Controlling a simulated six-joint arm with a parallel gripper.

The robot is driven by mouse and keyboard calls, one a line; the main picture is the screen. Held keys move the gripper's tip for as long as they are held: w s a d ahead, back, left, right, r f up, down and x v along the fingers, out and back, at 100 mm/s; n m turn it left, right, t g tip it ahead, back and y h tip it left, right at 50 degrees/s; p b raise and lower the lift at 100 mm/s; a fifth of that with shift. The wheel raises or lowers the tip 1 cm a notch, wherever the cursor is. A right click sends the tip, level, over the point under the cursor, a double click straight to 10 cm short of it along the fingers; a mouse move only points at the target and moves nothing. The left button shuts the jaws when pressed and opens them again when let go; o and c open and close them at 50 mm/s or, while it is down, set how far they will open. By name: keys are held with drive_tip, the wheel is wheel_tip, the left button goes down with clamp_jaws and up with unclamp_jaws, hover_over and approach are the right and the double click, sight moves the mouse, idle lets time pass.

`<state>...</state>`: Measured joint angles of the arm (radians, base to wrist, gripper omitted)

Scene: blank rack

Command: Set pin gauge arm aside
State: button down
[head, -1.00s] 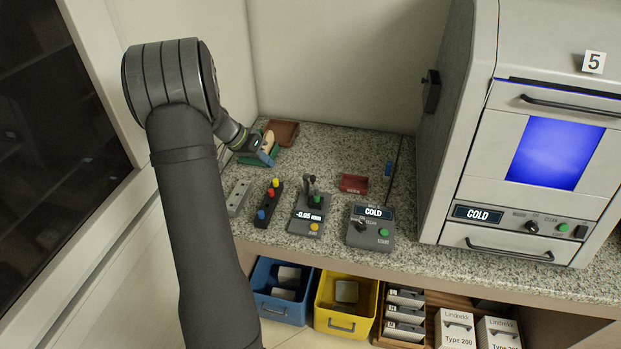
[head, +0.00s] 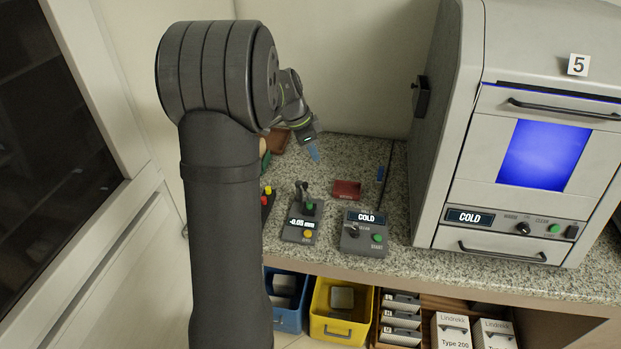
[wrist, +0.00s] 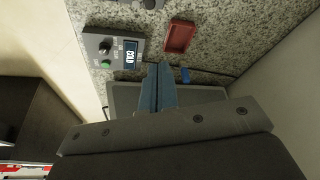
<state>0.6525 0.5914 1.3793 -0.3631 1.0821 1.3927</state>
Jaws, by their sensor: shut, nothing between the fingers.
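The gauge unit (head: 300,228) stands on the granite counter, with a small display and a yellow button. Its dark upright arm (head: 302,192) rises from the top, beside a green part. A sliver of what may be this unit shows at the top edge of the wrist view. My gripper (head: 315,156) is above the counter, behind and slightly right of the gauge, pointing down. In the wrist view its blue fingers (wrist: 158,88) are together with nothing between them. It appears apart from the gauge arm.
A red tray (head: 346,190), a COLD control box (head: 364,234) and a small blue item (head: 380,173) lie to the right. The oven (head: 540,150) stands beyond. My arm hides much of the left counter. Blue and yellow bins (head: 341,325) sit below.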

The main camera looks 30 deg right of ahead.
sight(304, 189)
wheel_tip(304, 189, down, 10)
drive_tip(key=shift+a+r, duration=0.2)
drive_tip(key=shift+a, duration=0.15)
idle(0.4)
drive_tip(key=shift+w, duration=0.1)
